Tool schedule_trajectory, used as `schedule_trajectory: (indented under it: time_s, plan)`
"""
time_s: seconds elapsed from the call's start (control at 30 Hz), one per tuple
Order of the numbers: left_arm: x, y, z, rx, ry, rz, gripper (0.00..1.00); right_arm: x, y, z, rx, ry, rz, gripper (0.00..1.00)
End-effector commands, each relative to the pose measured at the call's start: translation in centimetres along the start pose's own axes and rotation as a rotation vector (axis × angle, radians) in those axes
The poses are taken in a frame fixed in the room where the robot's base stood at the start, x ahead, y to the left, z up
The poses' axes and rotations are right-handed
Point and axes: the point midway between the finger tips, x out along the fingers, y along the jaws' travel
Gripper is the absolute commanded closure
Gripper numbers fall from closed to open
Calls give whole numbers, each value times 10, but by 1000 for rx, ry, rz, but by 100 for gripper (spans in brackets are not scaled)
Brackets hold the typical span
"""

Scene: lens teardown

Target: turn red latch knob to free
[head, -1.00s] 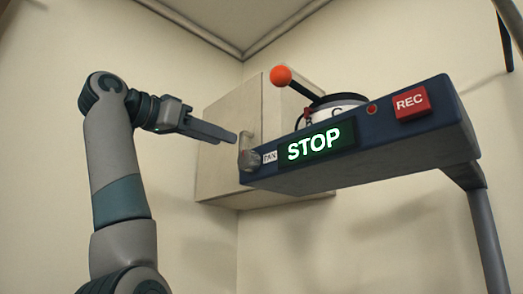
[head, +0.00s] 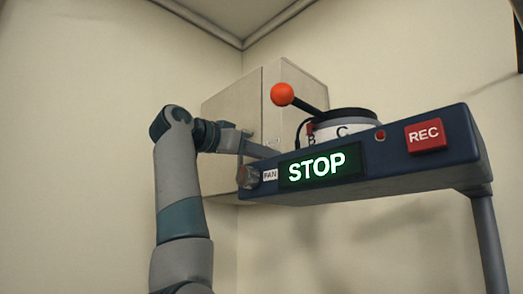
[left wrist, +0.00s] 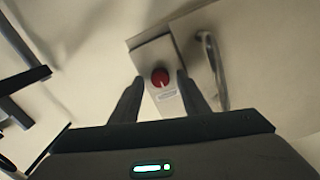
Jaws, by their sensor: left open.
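The red latch knob (left wrist: 160,77) is round, with a pale line on it, and sits on a small grey plate above a white label in the left wrist view. My left gripper (left wrist: 160,84) is open, with one dark finger on each side of the knob in that picture; I cannot tell whether they touch it. In the head view my left gripper (head: 262,150) reaches in front of the pale wall cabinet (head: 232,115), partly behind the console, and the knob cannot be made out there. My right gripper is not in view.
A blue console (head: 395,155) with a lit STOP sign (head: 318,167) and a red REC button (head: 425,135) stands close to the gripper. A lever with an orange ball (head: 283,94) rises behind it. A metal bar handle (left wrist: 215,70) is right of the knob.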

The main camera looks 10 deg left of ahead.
Motion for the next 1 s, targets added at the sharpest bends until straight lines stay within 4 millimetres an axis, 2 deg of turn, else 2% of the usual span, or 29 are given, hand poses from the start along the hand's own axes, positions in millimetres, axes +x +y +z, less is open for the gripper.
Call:
schedule_trajectory:
  time_s: [0.37,0.53,1.0]
  plan:
    - [2,0,0,0,0,0,58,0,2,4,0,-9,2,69]
    - [2,0,0,0,0,0,99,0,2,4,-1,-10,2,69]
    - [2,0,0,-57,1,0,99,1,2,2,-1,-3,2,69]
